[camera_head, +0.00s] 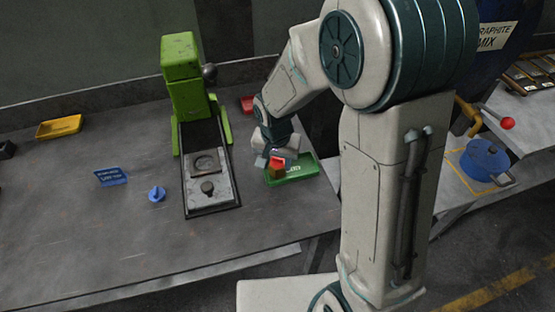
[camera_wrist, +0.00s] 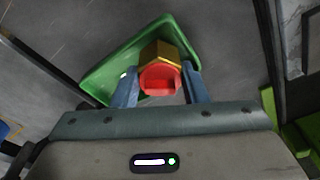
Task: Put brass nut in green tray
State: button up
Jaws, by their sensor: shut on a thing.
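The brass nut (camera_wrist: 163,52) shows in the wrist view between my gripper's two blue fingers, with a red round part (camera_wrist: 159,79) on the side nearer the camera. My gripper (camera_wrist: 158,90) is shut on it. The green tray (camera_wrist: 103,77) lies behind and around the nut in that view. In the head view my gripper (camera_head: 276,163) is over the left part of the green tray (camera_head: 303,171), with the nut (camera_head: 278,173) below it. I cannot tell whether the nut touches the tray floor.
The green press (camera_head: 184,75) and its die plate (camera_head: 211,182) stand left of the tray. A small red item (camera_head: 247,104) lies behind the tray. A blue knob-like part (camera_head: 157,194), a blue sign (camera_head: 111,177) and a yellow tray (camera_head: 59,127) are farther left. The bench front is clear.

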jog(key=shift+f, duration=0.2)
jog(key=o, duration=1.3)
jog(key=shift+r, duration=0.1)
jog(key=shift+r, duration=0.1)
notch_tip(320, 180, up, 12)
jog(key=s, duration=0.1)
jog(key=s+d+r+n+t, duration=0.1)
jog(key=s+d+r+n, duration=0.1)
jog(key=s+d, duration=0.8)
jog(key=s+n, duration=0.1)
jog(key=s, duration=0.3)
jog(key=shift+s+d+r+n+t, duration=0.25)
jog(key=shift+s+d+n+t, duration=0.05)
jog(key=shift+d+n, duration=0.1)
